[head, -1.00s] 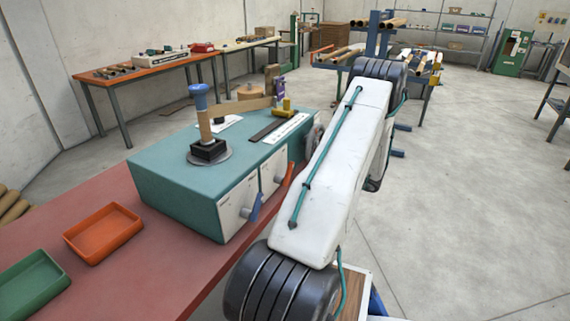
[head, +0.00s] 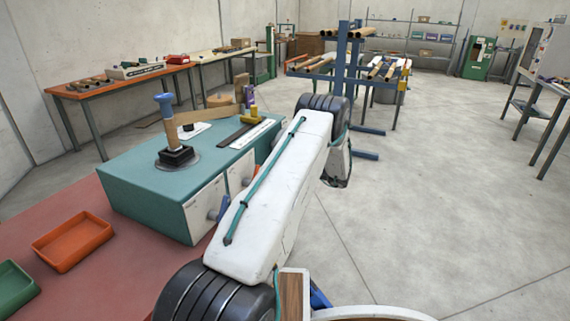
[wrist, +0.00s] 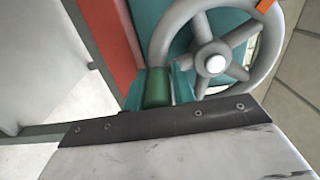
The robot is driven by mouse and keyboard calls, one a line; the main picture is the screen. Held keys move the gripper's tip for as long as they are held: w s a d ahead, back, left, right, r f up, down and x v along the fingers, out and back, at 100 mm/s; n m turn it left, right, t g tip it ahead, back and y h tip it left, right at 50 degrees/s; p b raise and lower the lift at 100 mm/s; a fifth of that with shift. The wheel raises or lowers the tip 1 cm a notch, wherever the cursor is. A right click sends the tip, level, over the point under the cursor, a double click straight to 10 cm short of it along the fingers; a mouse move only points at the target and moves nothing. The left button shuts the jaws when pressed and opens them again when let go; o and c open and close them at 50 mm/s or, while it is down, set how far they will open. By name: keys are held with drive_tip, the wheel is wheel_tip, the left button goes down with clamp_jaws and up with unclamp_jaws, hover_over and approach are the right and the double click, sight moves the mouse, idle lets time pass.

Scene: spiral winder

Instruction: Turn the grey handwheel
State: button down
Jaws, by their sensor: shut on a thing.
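The grey handwheel (wrist: 205,25) fills the upper right of the wrist view, with thick spokes and a white hub cap (wrist: 216,64). A short green cylindrical grip (wrist: 157,88) sits at the lower left of the wheel. My gripper (wrist: 160,86) has its two teal fingers on either side of this grip and is shut on it. How the grip joins the rim is not clear. In the head view my arm hides the wheel and my gripper. The teal winder box (head: 150,198) stands on the red bench.
An orange tray (head: 72,240) and a green tray (head: 14,290) lie on the red bench (head: 120,275). Open concrete floor (head: 420,220) lies to the right.

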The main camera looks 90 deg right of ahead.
drive_tip(key=shift+s+a+f, duration=0.2)
drive_tip(key=shift+a+f, duration=0.05)
drive_tip(key=shift+f, duration=0.25)
drive_tip(key=c, duration=1.3)
unclamp_jaws()
drive_tip(key=shift+o, duration=0.3)
drive_tip(key=shift+d+r, duration=0.1)
drive_tip(key=shift+r, duration=0.1)
drive_tip(key=v, duration=0.7)
drive_tip(key=shift+s, duration=0.35)
